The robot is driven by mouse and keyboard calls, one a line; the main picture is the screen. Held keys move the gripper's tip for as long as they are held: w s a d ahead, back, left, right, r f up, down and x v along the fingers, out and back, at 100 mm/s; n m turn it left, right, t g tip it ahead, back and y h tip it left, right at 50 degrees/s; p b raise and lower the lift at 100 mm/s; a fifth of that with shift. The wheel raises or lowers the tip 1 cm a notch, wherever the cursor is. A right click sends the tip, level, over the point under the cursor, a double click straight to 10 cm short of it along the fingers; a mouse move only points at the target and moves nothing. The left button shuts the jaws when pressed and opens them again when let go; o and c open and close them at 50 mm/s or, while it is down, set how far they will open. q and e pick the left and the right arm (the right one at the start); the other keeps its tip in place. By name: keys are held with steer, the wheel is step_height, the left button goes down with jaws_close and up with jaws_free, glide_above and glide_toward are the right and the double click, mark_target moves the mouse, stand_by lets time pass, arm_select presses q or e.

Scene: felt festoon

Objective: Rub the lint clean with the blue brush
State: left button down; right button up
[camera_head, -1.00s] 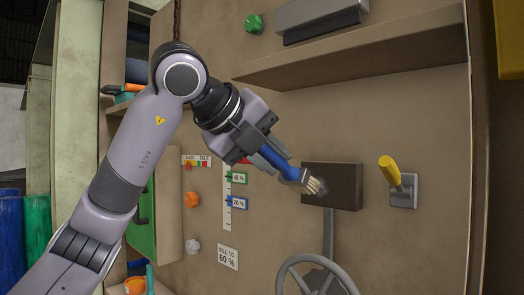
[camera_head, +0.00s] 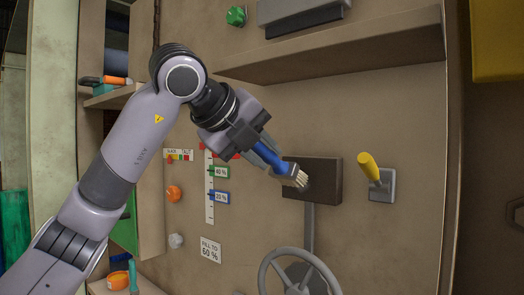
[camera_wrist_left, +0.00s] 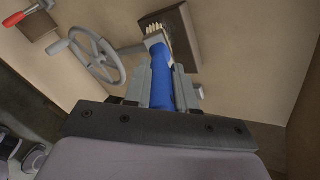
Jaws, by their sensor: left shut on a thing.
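My left gripper (camera_head: 264,150) is shut on the blue brush (camera_head: 274,160). The brush points down and to the right, and its pale bristles are at the left part of a dark panel (camera_head: 325,182) on the wall. In the left wrist view the brush (camera_wrist_left: 162,80) lies between the two fingers, with its bristles in front of the dark panel (camera_wrist_left: 183,30). The bristles look to be at or very near the panel's face; contact is not certain. I cannot clearly make out lint around the bristles now. My right gripper is not in view.
A yellow-handled lever (camera_head: 369,167) stands right of the panel. A grey handwheel (camera_head: 265,275) is below it, and a shelf ledge (camera_head: 340,52) juts out above. A level gauge (camera_head: 209,190) and an orange knob (camera_head: 174,194) are to the left.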

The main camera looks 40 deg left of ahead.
arm_select(q)
steer(key=shift+w, duration=0.4)
stand_by(0.9)
steer(key=shift+d, duration=0.1)
steer(key=shift+a, duration=0.7)
steer(key=shift+d, duration=0.6)
stand_by(1.6)
steer(key=shift+s, duration=0.15)
